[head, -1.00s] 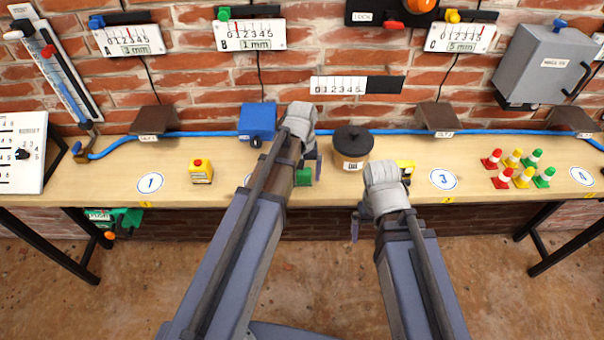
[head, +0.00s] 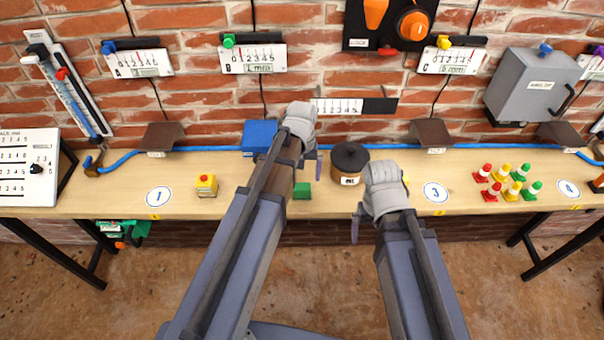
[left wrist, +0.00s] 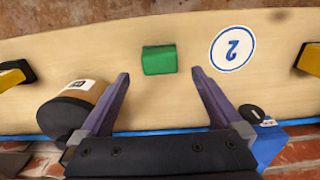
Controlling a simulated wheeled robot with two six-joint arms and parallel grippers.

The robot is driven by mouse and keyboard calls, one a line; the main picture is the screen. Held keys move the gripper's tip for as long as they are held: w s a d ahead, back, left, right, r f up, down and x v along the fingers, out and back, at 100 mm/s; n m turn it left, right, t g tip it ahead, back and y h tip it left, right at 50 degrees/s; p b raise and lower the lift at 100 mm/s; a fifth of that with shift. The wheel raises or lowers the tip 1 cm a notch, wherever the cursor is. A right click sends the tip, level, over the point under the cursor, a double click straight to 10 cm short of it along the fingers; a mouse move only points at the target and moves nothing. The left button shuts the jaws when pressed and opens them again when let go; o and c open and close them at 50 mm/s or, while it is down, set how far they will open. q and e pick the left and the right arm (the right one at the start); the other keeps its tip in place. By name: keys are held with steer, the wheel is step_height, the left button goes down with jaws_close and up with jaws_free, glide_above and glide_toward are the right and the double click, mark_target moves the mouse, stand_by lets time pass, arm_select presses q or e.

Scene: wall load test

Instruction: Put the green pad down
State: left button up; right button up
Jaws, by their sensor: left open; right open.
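The green pad (head: 302,190) is a small block lying on the wooden bench near its front edge. In the left wrist view the green pad (left wrist: 159,59) lies beside the round label 2 and in front of the gap between my fingers. My left gripper (left wrist: 160,75) is open, with a finger to either side of that gap and nothing held. In the head view my left gripper (head: 312,163) is partly hidden by its own arm, just above the pad in the picture. My right gripper (head: 357,215) is open at the front edge, mostly hidden by its wrist.
A dark-lidded brown pot (head: 349,163) stands between my grippers. A blue box (head: 257,137) is behind my left gripper. A yellow block with a red button (head: 206,185) is to the left. Several coloured cones (head: 507,182) stand right. A blue hose (head: 330,146) runs along the back.

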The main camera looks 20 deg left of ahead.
mark_target(302, 186)
arm_select(q)
step_height(302, 186, up, 5)
steer(key=p, duration=0.4)
steer(key=shift+r, duration=0.1)
steer(key=shift+f, duration=0.25)
step_height(302, 186, down, 12)
steer(key=b, duration=1.2)
steer(key=shift+r, duration=0.2)
